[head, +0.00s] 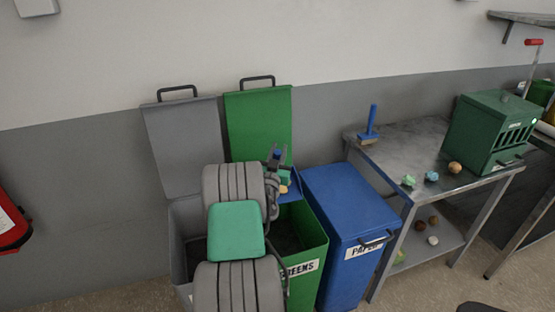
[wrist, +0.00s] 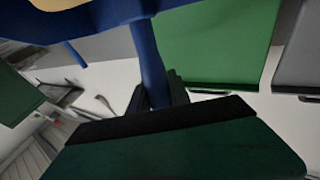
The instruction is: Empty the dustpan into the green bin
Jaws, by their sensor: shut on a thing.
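The blue dustpan (head: 294,186) is above the open green bin (head: 311,261), which is labelled "GREENS". My gripper (head: 276,156) is shut on its blue handle, which shows between the fingers in the wrist view (wrist: 150,65). A teal piece (head: 285,177) and a small orange-tan piece (head: 283,189) show at the dustpan. A tan thing (wrist: 55,4) also shows at the pan in the wrist view. The green bin's lid (head: 258,120) stands raised against the wall. My arm hides much of the bin's opening and part of the dustpan.
An open grey bin (head: 180,215) stands left of the green bin, and a closed blue paper bin (head: 345,205) stands right. A metal table (head: 400,145) holds a blue brush (head: 368,125), several small lumps and a dark green box (head: 490,130). More lumps lie on its lower shelf.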

